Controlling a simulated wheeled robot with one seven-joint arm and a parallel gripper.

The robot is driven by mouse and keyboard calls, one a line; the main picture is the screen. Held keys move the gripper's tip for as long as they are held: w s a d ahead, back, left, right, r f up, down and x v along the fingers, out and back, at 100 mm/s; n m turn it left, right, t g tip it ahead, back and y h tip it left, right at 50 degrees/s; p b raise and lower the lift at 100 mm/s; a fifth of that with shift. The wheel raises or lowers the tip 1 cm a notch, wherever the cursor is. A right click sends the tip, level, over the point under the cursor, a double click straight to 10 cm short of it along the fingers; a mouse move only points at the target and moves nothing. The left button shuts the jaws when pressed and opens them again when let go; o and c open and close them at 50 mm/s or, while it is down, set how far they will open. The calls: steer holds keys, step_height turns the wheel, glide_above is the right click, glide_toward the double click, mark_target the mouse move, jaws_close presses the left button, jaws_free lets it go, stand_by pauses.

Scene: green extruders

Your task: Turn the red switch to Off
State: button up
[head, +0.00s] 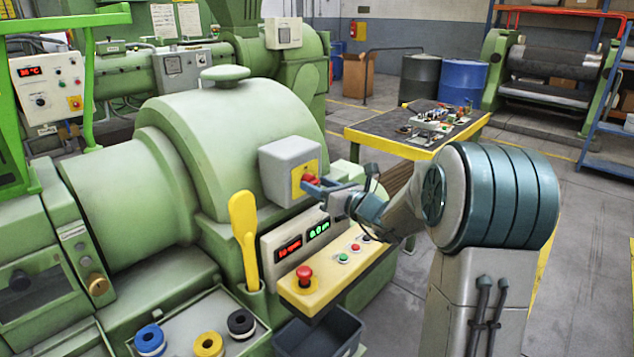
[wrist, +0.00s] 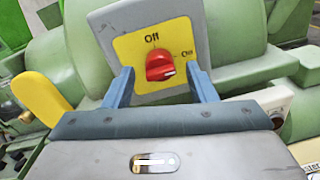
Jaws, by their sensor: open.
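The red switch (wrist: 160,67) is a rotary knob on a yellow plate (wrist: 133,47) on the front of a grey box (head: 285,160). The plate reads "Off" at the top and "On" at the right. The knob's white mark points to the right, slightly down, nearer "On" than "Off". In the head view the red switch (head: 307,179) is partly hidden by my gripper. My gripper (wrist: 160,85) is open in front of the box, with one blue finger on each side of the knob. The fingers look apart from the knob; I cannot tell the exact depth.
A yellow paddle (head: 244,230) stands left of the box. A tray (head: 185,310) with tape rolls and a dark bin (head: 318,335) sit lower.

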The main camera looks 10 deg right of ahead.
steer(key=shift+w+a, duration=0.3)
steer(key=shift+w, duration=0.15)
steer(key=c, duration=0.9)
steer(key=shift+c, duration=0.2)
